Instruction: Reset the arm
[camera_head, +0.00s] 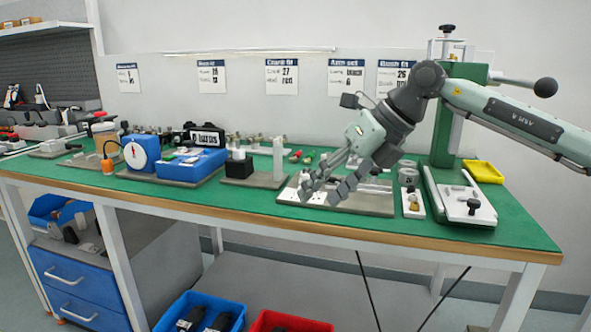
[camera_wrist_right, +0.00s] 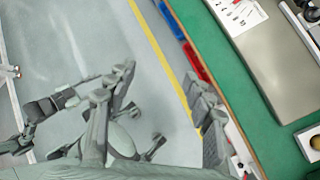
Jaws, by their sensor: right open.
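My right arm (camera_head: 515,118) comes in from the right in the head view and reaches down over the green workbench (camera_head: 420,232). My right gripper (camera_head: 322,191) is open, with its fingers spread above the beige plate with white cards (camera_head: 375,209) near the bench's front edge. Nothing is seen between the fingers. In the wrist view the right gripper (camera_wrist_right: 160,80) shows its two fingers wide apart, with floor between them and the bench at the right. I cannot tell whether the fingertips touch the plate. My left gripper does not show in the head view.
A green stand with a lever (camera_head: 440,140) stands right of my gripper, beside a yellow tray (camera_head: 484,171). A blue box with a dial (camera_head: 141,153) and a small fixture (camera_head: 252,181) stand to the left. Blue (camera_head: 200,312) and red (camera_head: 290,322) bins lie below.

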